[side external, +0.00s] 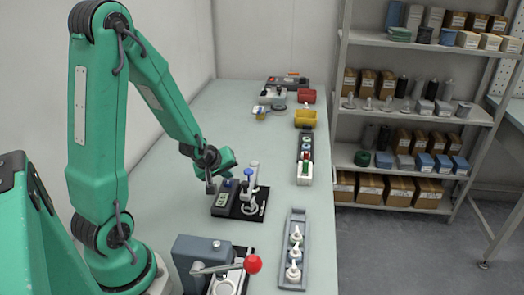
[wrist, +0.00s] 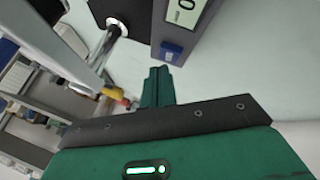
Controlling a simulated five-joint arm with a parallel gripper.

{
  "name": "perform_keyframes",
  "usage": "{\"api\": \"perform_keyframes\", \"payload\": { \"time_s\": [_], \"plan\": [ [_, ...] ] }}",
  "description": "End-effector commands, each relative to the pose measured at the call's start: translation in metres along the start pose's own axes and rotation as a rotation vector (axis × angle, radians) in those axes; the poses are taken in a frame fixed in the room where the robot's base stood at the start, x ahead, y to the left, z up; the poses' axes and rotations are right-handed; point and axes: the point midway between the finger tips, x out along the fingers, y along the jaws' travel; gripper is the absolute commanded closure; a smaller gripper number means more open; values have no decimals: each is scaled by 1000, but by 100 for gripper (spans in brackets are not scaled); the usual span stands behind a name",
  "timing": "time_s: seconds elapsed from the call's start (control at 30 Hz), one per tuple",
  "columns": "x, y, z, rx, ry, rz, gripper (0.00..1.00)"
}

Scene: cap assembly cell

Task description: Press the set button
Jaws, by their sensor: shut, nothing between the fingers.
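The blue set button (wrist: 172,51) sits on the dark grey housing of a gauge (wrist: 187,28), beside its pale display showing a 0. My gripper (wrist: 163,72) is shut and empty. In the wrist view its fingertips lie just below the blue button; whether they touch it I cannot tell. In the side view the gauge (side external: 224,199) stands on a black base plate (side external: 243,214) on the bench, with my wrist just above and behind it. The button is too small to make out there.
A metal post stands beside the gauge on the same base. A lever press (side external: 205,262) with a red knob is in front. A grey tray (side external: 293,270) of white caps lies to the right. Bins (side external: 305,118) and a parts rack (side external: 304,170) stand farther back.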

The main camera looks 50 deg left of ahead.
Motion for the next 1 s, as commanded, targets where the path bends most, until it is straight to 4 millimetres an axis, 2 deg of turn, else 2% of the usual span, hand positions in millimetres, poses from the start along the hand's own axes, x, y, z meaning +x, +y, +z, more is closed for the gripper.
{"api": "perform_keyframes", "payload": {
  "time_s": [1.0],
  "plan": [
    [6,-4,4,0,0,0,100]
  ]
}}
